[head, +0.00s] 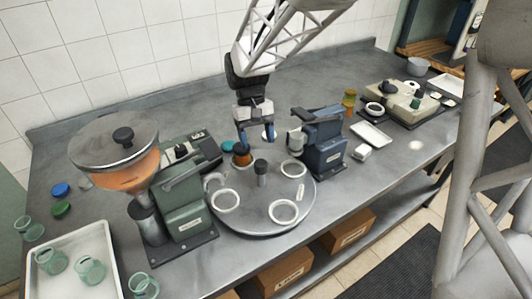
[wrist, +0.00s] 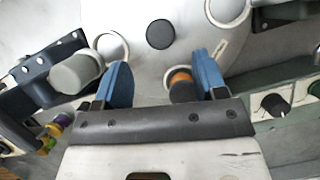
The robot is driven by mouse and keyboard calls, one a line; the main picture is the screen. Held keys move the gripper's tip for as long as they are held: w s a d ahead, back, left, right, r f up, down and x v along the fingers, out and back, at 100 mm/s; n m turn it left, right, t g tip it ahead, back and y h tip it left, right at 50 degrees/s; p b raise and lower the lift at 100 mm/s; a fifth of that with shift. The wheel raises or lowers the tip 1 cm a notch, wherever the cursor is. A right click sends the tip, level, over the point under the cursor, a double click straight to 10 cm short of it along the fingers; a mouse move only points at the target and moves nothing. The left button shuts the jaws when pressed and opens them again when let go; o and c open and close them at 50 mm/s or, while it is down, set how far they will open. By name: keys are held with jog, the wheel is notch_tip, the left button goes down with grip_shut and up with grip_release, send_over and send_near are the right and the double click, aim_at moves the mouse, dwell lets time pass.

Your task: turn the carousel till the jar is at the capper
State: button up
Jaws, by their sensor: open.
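The carousel (head: 245,215) is a round grey disc with a dark centre knob (head: 261,170) and several white ring seats; its knob also shows in the wrist view (wrist: 160,34). The jar (head: 242,158), with orange-brown contents, stands at the disc's far side, away from the capper. The capper (head: 322,150) is the blue machine at the disc's right; its grey head (wrist: 77,72) is beside a white ring seat in the wrist view. My gripper (head: 256,139) is open above the far side. In the wrist view the jar (wrist: 180,80) shows between the blue fingers, nearer the right one, partly hidden.
A green filling machine (head: 185,205) with a large orange hopper stands left of the carousel. A white tray (head: 70,245) with empty green jars is at the front left. A white dish (head: 371,135) and a cream device (head: 400,103) are right of the capper.

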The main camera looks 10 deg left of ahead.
aim_at(261, 163)
jog(key=shift+x, duration=3.85)
grip_shut()
